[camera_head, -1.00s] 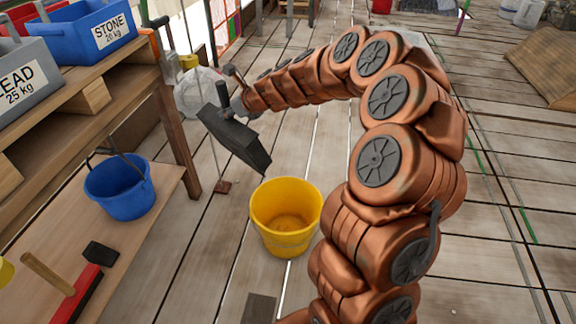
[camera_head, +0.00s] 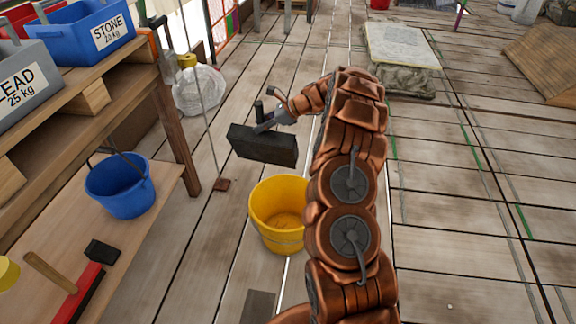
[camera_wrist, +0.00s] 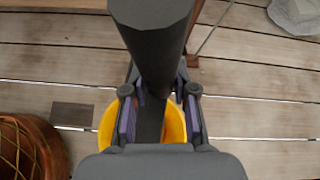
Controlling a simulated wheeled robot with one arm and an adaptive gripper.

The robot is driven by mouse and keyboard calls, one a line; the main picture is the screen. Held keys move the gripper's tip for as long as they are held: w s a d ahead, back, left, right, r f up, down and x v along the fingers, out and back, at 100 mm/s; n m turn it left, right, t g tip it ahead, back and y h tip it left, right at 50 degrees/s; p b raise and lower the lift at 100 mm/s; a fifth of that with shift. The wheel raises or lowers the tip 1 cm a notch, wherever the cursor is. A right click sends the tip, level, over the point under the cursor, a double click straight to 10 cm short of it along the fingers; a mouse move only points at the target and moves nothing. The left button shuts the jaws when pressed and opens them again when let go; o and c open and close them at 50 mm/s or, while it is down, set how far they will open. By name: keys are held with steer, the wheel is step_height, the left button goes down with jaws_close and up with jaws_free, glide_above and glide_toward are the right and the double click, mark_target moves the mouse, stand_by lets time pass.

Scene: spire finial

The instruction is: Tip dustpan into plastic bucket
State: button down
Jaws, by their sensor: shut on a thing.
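A dark grey dustpan (camera_head: 264,145) is in my gripper (camera_head: 278,115), held in the air above and just behind the yellow plastic bucket. In the head view the pan looks roughly level; whether it holds anything cannot be seen. The bucket (camera_head: 280,240) stands upright on the plank floor, and the part of its inside that shows looks bare. In the wrist view my gripper (camera_wrist: 160,112) is shut on the dustpan's dark handle (camera_wrist: 152,60), with the yellow bucket (camera_wrist: 176,122) partly hidden below.
A wooden shelf unit on the left holds bins marked LEAD (camera_head: 22,85) and STONE (camera_head: 95,35). A blue bucket (camera_head: 120,190) and a hammer (camera_head: 85,280) are on its lower board.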

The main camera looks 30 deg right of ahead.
steer(key=s+d+f+n+g, duration=0.1)
steer(key=f, duration=0.1)
steer(key=s+d+f+n+g+y, duration=0.1)
steer(key=f, duration=0.1)
steer(key=s+d+f+n+g, duration=0.1)
steer(key=f, duration=0.2)
steer(key=shift+d+n+y+p, duration=0.15)
steer(key=shift+n+y+p, duration=0.25)
steer(key=s+f+n+g, duration=0.1)
steer(key=s+f, duration=0.1)
steer(key=s+f+n+g, duration=0.1)
steer(key=s+f+n, duration=0.1)
steer(key=s, duration=0.1)
steer(key=s+d+f+n+g+p, duration=0.1)
steer(key=s+f+g, duration=0.1)
steer(key=shift+s+f+n+y, duration=0.2)
steer(key=shift+n+y, duration=0.1)
steer(key=shift+y, duration=0.1)
steer(key=shift+s, duration=0.1)
steer(key=s+a+f+n+t+b, duration=0.1)
steer(key=s+f+n+t+b, duration=0.2)
steer(key=s+b, duration=0.5)
steer(key=s+a+f+n+t+b, duration=0.1)
steer(key=s+f+n+t+b, duration=0.3)
steer(key=b, duration=1.4)
steer(key=s+f+t, duration=0.1)
steer(key=s+f, duration=0.1)
steer(key=s, duration=0.2)
steer(key=shift+s+f+t+y+b, duration=0.3)
steer(key=shift+s+f+b, duration=0.1)
